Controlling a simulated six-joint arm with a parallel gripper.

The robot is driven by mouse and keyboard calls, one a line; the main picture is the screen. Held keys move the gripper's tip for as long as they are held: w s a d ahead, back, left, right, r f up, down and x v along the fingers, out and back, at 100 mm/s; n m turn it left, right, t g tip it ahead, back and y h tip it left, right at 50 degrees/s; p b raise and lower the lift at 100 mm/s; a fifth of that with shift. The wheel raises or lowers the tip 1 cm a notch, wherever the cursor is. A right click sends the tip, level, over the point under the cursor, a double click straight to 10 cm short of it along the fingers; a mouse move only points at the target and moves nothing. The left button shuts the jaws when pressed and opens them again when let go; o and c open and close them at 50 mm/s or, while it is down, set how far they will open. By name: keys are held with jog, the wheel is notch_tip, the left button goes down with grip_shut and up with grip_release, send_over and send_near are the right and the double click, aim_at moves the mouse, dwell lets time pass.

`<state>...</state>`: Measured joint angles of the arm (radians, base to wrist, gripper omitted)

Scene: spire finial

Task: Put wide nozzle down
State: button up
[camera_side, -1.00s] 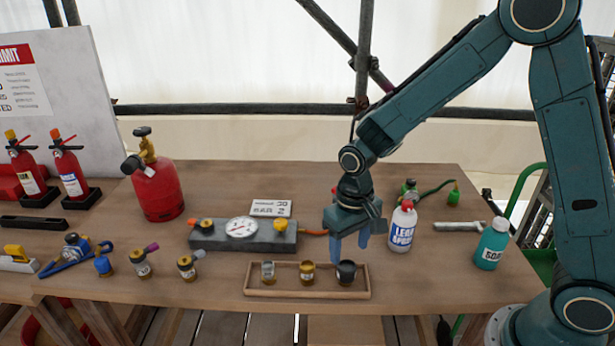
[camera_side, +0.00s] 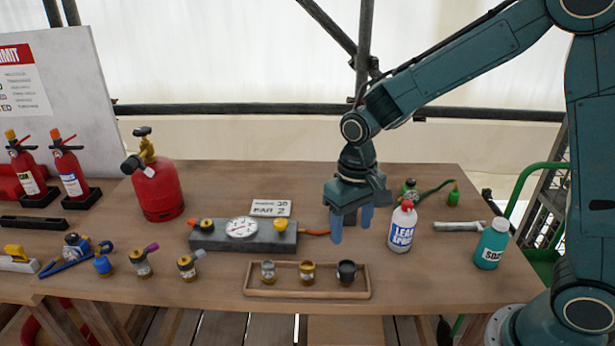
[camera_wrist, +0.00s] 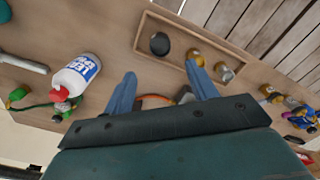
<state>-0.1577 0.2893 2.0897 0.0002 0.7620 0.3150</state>
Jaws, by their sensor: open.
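The wide nozzle (camera_side: 346,272), a dark, cup-like piece and the broadest of three, stands in the right end of a shallow wooden tray (camera_side: 256,293). It also shows in the wrist view (camera_wrist: 159,43) as a dark round piece in the tray. A brass nozzle (camera_side: 307,273) stands in the middle of the tray, and a greyish one (camera_side: 268,271) on the left. My gripper (camera_side: 351,234) is open and empty, above the table and behind the tray. In the wrist view its blue fingers (camera_wrist: 160,72) are spread, with the wide nozzle beyond their tips.
A white leak-spray bottle (camera_side: 402,228) stands close to the right of my gripper. A grey gauge block (camera_side: 265,239) with an orange hose lies behind the tray. A teal bottle (camera_side: 491,245) and a wrench (camera_side: 458,226) are at right. Several torch parts and a red cylinder (camera_side: 158,190) stand left.

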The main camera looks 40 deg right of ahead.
jog(key=s+d+r+n+t, duration=0.1)
jog(key=s+d+r+t, duration=0.1)
jog(key=s+r, duration=0.5)
jog(key=s+d+r+t, duration=0.3)
jog(key=s+r, duration=0.4)
jog(key=s, duration=0.4)
jog(key=shift+s+d+r+n+t, duration=0.3)
jog(key=shift+s+d+r+n, duration=0.05)
jog(key=shift+d+n, duration=0.05)
jog(key=shift+c, duration=0.3)
dwell(0.4)
jog(key=shift+c, duration=0.5)
jog(key=shift+w, duration=0.15)
